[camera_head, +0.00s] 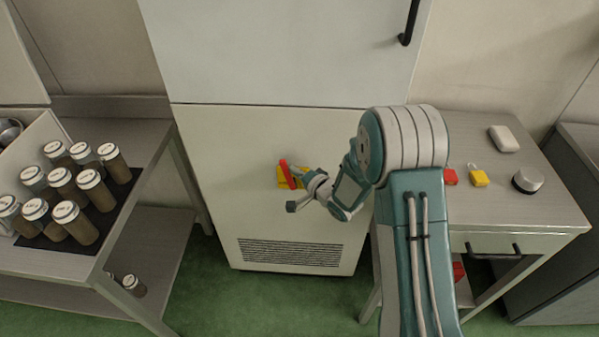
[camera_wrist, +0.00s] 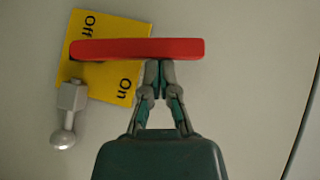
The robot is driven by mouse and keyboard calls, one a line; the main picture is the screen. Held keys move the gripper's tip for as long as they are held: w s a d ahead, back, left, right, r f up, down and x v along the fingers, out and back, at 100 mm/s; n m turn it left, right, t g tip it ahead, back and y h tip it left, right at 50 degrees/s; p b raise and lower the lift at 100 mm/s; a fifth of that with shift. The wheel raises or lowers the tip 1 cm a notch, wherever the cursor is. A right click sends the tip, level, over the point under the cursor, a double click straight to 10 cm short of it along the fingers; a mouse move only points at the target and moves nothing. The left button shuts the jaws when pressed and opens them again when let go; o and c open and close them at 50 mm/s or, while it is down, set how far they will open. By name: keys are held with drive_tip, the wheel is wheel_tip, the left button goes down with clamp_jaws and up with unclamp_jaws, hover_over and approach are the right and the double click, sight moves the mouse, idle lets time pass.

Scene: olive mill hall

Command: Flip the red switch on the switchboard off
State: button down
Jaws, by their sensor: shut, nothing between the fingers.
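The red switch (camera_wrist: 138,49) is a long bar lying across a yellow plate (camera_wrist: 104,84) in the wrist view. The plate reads "Off" at its upper left and "On" at its lower right, and the bar hides part of it. In the head view the red switch (camera_head: 287,174) and yellow plate (camera_head: 283,184) sit on the pale cabinet front. My gripper (camera_wrist: 159,66) is shut and empty. Its fingertips are at the bar's lower edge in the wrist view, right of its middle; I cannot tell whether they touch. It also shows in the head view (camera_head: 299,174), right of the switch.
A grey knob with a ball end (camera_wrist: 66,118) sticks out beside the plate. A bench (camera_head: 520,208) with a yellow padlock (camera_head: 479,178) and a red block (camera_head: 450,177) stands right. A table with several jars (camera_head: 75,220) stands left. Green floor is open below the cabinet.

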drive_tip(key=shift+w+a+f+n+g+h, duration=0.1)
drive_tip(key=shift+a+f+n+g+h, duration=0.25)
drive_tip(key=shift+a+f+n+h, duration=0.85)
drive_tip(key=shift+a+f+n+g+h, duration=0.35)
drive_tip(key=shift+a+h, duration=0.6)
drive_tip(key=shift+a, duration=0.65)
drive_tip(key=shift+w+a+f+n+g+h, duration=0.1)
drive_tip(key=shift+a+f+n+g+h, duration=0.3)
drive_tip(key=shift+a+f+n+h, duration=0.6)
drive_tip(key=shift+s+a+m, duration=0.15)
drive_tip(key=shift+a+m, duration=0.2)
